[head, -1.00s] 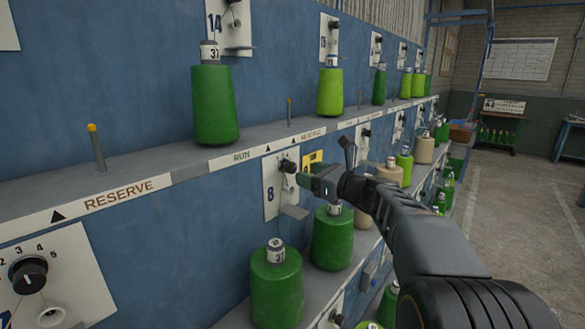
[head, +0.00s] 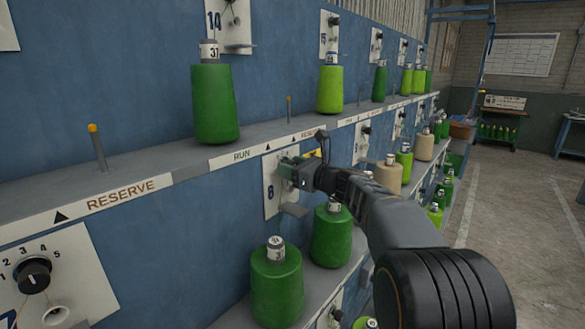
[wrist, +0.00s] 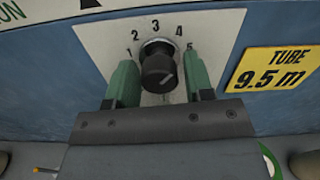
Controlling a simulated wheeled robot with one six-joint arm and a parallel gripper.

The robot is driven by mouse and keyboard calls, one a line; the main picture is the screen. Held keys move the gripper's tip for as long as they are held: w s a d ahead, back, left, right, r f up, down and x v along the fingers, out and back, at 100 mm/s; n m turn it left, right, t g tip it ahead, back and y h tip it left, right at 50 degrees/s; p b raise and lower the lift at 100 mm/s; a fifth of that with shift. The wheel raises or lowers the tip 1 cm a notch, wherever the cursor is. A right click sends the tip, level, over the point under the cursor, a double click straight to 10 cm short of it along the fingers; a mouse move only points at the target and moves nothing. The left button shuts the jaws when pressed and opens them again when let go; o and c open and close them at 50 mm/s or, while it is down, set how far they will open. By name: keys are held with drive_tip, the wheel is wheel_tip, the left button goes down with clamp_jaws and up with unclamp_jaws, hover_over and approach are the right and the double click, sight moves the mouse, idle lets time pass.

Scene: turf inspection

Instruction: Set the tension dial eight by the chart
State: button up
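The plate of dial eight (head: 269,202) is white with a dark 8 and hangs on the blue panel below the shelf edge. Its black knob (wrist: 159,72) shows in the wrist view, with numbers 1 to 5 in an arc around it. In the head view my gripper (head: 292,168) covers the knob. No chart for the dial is readable.
A yellow tag (wrist: 278,70) reading "TUBE 9.5 m" is right of the plate. Green cones (head: 276,285) (head: 332,236) stand on the shelf below, close under my arm. Another dial plate (head: 52,275) is at lower left. A whiteboard (head: 521,56) hangs on the far wall.

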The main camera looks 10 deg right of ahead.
drive_tip(key=c, duration=0.7)
drive_tip(key=shift+f+n+b, duration=0.1)
drive_tip(key=shift+n+b, duration=0.2)
drive_tip(key=shift+b, duration=0.1)
drive_tip(key=shift+f+n+b, duration=0.15)
drive_tip(key=shift+n+b, duration=0.75)
drive_tip(key=shift+b, duration=0.35)
drive_tip(key=n+b, duration=0.4)
drive_tip(key=shift+n+b, duration=0.3)
drive_tip(key=n+b, duration=0.4)
drive_tip(key=n, duration=0.1)
drive_tip(key=shift+r+n+b, duration=0.25)
drive_tip(key=shift+n+b, duration=1.1)
drive_tip(key=shift+n, duration=0.45)
